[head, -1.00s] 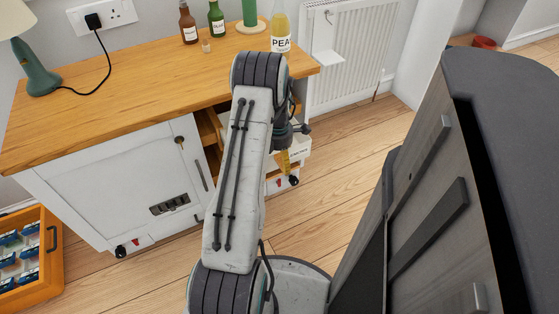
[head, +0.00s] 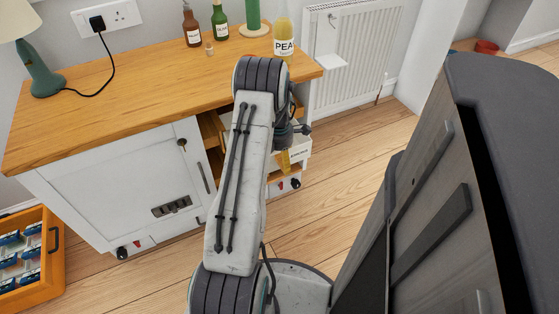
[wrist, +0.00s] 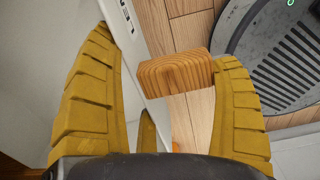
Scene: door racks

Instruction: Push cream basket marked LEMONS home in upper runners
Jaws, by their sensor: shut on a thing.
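The cream basket (head: 299,154) sits at the open right part of the white cabinet (head: 120,190), low under the worktop, and is mostly hidden by my arm. Dark lettering shows on its front, too small to read fully. In the wrist view its pale front panel (wrist: 150,60) carries partly cut-off letters, and a wooden handle block (wrist: 173,73) stands out from it. My gripper (head: 285,161) is at the basket's front. In the wrist view its yellow fingers (wrist: 168,75) lie either side of the handle, shut on the basket.
Bottles (head: 285,38) and a lamp (head: 40,75) stand on the wooden worktop (head: 140,95). An orange drawer (head: 30,262) with blue items is at the lower left. A dark grey cabinet (head: 470,180) closes off the right. Wooden floor lies between.

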